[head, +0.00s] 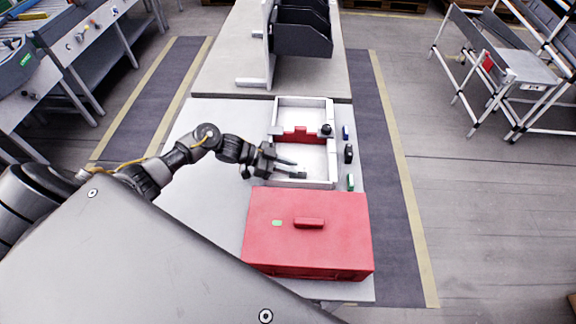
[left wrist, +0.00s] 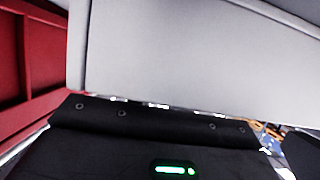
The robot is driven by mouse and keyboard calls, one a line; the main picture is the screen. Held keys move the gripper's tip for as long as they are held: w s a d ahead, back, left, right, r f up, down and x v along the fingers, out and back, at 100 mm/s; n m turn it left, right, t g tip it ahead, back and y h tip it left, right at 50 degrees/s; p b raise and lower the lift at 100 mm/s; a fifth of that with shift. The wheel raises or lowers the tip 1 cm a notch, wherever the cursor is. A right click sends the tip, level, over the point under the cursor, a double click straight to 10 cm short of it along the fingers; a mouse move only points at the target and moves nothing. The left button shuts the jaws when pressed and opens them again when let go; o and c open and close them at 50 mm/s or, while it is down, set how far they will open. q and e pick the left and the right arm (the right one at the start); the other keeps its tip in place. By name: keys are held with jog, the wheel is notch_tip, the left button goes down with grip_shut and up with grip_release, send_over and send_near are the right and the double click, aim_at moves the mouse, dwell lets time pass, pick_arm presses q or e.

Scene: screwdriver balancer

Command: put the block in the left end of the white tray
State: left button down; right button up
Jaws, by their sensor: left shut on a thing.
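The white tray (head: 332,163) lies on the pale table, with a red piece (head: 300,135) across its middle. My left gripper (head: 296,169) reaches in from the left over the tray's near compartment. It is shut on a small dark thing, taken as the block, whose outline is hard to make out between the fingers. I cannot tell whether it touches the tray floor. In the left wrist view a large pale grey surface fills the upper part, a red surface is at left, and the fingertips are not clear. My right gripper is not in view.
A red toolbox (head: 285,240) stands just in front of the tray. A black knob-like thing (head: 326,130) is at the tray's right side. Small blue (head: 345,132), black (head: 348,153) and green (head: 351,182) items lie right of it.

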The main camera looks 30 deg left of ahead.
pick_arm(q)
jog(key=shift+f, duration=0.15)
jog(key=c, duration=1.3)
grip_release()
jog(key=b+v, duration=0.2)
jog(key=v, duration=1)
jog(key=shift+s, duration=0.1)
